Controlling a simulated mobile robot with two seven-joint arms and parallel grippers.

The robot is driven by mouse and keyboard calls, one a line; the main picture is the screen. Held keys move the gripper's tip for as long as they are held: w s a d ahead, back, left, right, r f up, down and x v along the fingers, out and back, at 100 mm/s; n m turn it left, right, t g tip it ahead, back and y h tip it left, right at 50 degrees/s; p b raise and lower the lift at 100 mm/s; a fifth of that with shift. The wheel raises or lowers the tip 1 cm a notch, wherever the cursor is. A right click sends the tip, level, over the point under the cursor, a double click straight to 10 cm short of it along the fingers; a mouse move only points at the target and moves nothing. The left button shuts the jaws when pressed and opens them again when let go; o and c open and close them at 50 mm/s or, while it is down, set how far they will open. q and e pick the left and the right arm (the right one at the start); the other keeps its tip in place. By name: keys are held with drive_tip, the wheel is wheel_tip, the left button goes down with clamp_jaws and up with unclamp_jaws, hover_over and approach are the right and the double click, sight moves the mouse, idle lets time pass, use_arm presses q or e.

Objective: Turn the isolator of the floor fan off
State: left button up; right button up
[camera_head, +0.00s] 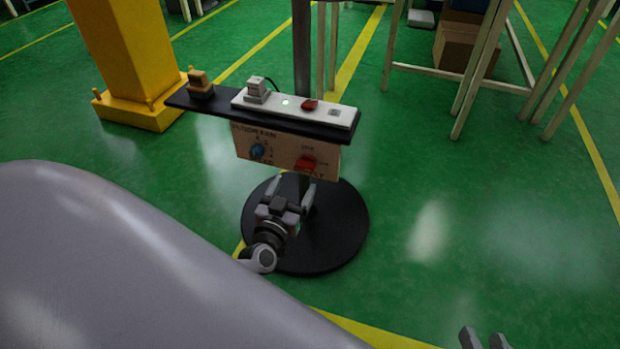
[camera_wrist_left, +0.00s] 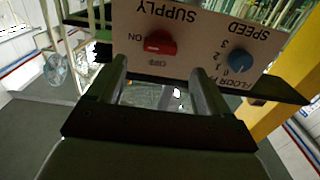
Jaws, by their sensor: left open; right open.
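The fan's control panel (camera_head: 285,171) is a tan plate hanging under a dark shelf on a stand. Its red isolator knob (camera_head: 306,164), labelled SUPPLY, has OFF above and ON to the right. In the left wrist view the panel is upside down, and the red knob (camera_wrist_left: 161,43) lies level, in line with ON. A blue speed knob (camera_head: 257,151) is on the panel's left half. My left gripper (camera_head: 291,184) is open and empty just below the panel, its fingers pointing up at it. The knob is beyond the fingertips. My right gripper (camera_head: 485,342) is open at the bottom edge, away from the panel.
The shelf (camera_head: 220,106) carries a white power strip (camera_head: 300,107) with a plug, a green light and a red switch. A round black base (camera_head: 335,235) stands below. A yellow pillar (camera_head: 125,60) is at the left.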

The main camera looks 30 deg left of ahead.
sight(304, 168)
use_arm(q)
drive_tip(key=b+x, duration=0.2)
drive_tip(key=x, duration=0.3)
drive_tip(key=shift+w, duration=0.35)
drive_tip(key=shift+w+a, duration=0.15)
drive_tip(key=shift+w, duration=0.35)
use_arm(e)
drive_tip(key=shift+w+a+f+m+y, duration=0.15)
drive_tip(key=shift+a+y, duration=0.2)
drive_tip(key=shift+a, duration=0.15)
drive_tip(key=shift+w+a+f+m+y, duration=0.1)
drive_tip(key=shift+a+m+y, duration=0.05)
drive_tip(key=shift+a+y, duration=0.3)
use_arm(q)
drive_tip(key=c, duration=1)
